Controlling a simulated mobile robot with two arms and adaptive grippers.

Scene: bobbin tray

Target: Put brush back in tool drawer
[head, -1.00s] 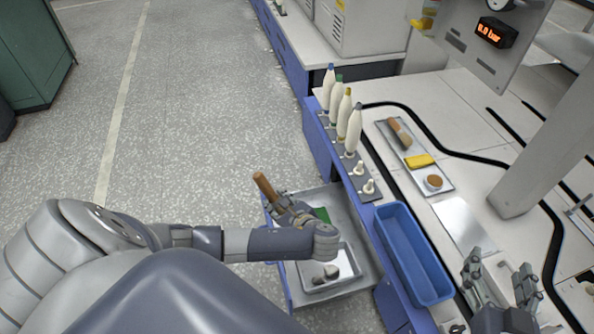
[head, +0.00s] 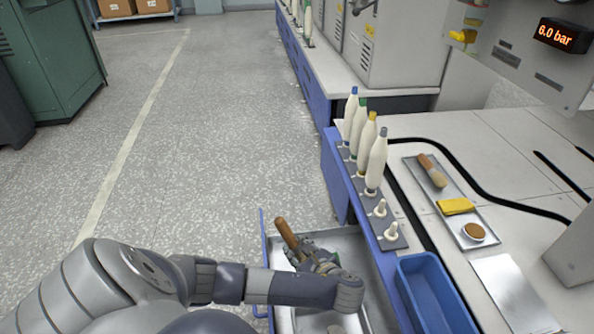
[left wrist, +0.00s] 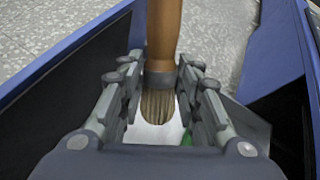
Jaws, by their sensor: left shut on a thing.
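A brush with a brown wooden handle (head: 286,232) is in my left gripper (head: 308,254) in the head view. The left wrist view shows the handle (left wrist: 163,30) pointing away between the fingers, with the bristles (left wrist: 158,106) nearer the palm. My left gripper (left wrist: 160,82) is shut on the brush near its ferrule. The gripper and brush are over the open tool drawer (head: 348,242), whose blue sides (left wrist: 66,48) show in the wrist view. I cannot tell whether the brush touches the drawer floor. My right gripper is out of view.
Several bobbins (head: 376,160) stand on a rack at the bench edge. A blue bin (head: 436,296) sits right of the drawer.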

